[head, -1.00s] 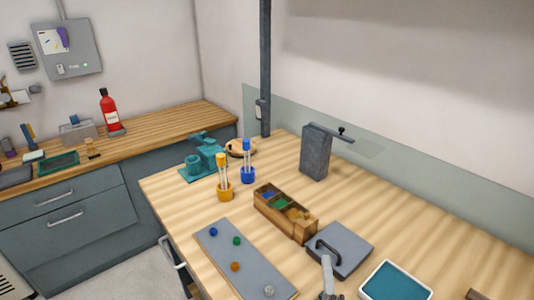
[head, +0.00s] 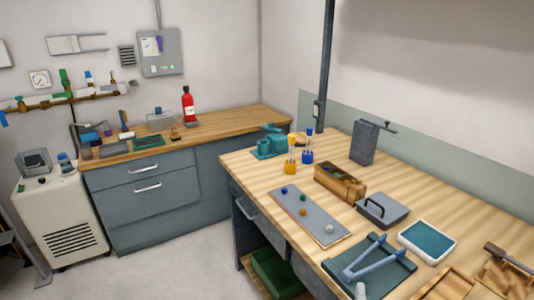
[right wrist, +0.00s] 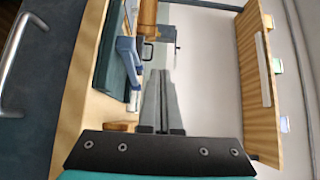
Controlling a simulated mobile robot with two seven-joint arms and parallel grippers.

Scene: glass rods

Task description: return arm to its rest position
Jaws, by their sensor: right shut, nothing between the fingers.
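My right gripper (right wrist: 160,80) is shut and empty, its two grey fingers together in the right wrist view. Blue tongs (right wrist: 128,62) lie to the left of the fingers in that view. In the head view these tongs (head: 366,258) rest on a dark teal mat (head: 398,279) at the front of the wooden bench. A small pale piece shows at the bottom edge there; I cannot tell whether it is part of my arm. My left gripper is not in view.
An orange holder (head: 290,167) and a blue holder (head: 308,157) stand upright toward the back. A grey panel (head: 318,233), wooden box (head: 339,190), handled grey block (head: 383,211) and white tray (head: 455,241) cover the bench middle. Floor (head: 172,268) is clear at left.

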